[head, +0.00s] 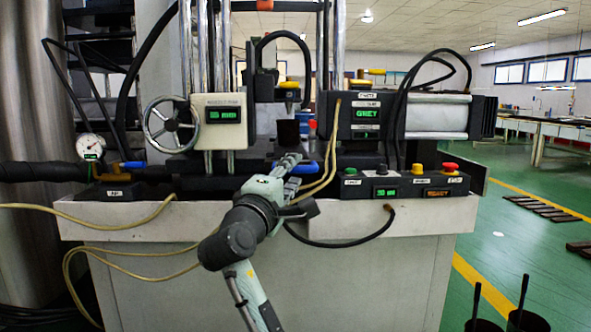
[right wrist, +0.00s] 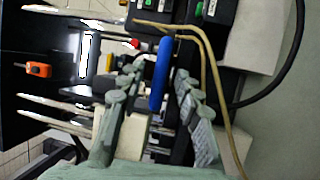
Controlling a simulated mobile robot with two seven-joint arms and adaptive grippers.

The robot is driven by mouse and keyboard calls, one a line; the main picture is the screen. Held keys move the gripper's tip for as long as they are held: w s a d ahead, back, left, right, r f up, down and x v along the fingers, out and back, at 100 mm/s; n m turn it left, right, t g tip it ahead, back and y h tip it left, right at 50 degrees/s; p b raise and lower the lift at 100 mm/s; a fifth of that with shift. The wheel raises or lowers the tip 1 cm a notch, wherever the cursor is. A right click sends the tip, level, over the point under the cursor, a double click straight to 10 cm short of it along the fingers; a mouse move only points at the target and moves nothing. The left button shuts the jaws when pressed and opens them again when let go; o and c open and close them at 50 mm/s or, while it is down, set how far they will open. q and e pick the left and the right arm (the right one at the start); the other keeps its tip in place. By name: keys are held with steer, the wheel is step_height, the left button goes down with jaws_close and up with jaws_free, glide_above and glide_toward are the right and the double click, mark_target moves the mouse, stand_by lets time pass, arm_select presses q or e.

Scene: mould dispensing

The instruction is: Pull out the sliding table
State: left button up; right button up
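The machine's blue handle (head: 304,169) shows at the front of the dark middle section, above the pale ledge. In the right wrist view the blue handle (right wrist: 160,75) stands between my fingers, with a gap on both sides. I take it as the sliding table's pull; the table itself is mostly hidden behind my gripper. My right gripper (head: 292,168) reaches up to it from below, and its fingers (right wrist: 159,80) are open. My left gripper is not in view.
Tan cables (head: 330,160) hang just right of my right gripper. A black cable (head: 345,243) loops below the ledge (head: 225,212). A control box (head: 400,185) with buttons stands to the right, a handwheel (head: 171,124) to the left.

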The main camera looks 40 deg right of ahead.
steer(key=shift+x, duration=1.1)
steer(key=shift+c, duration=0.2)
jaws_close()
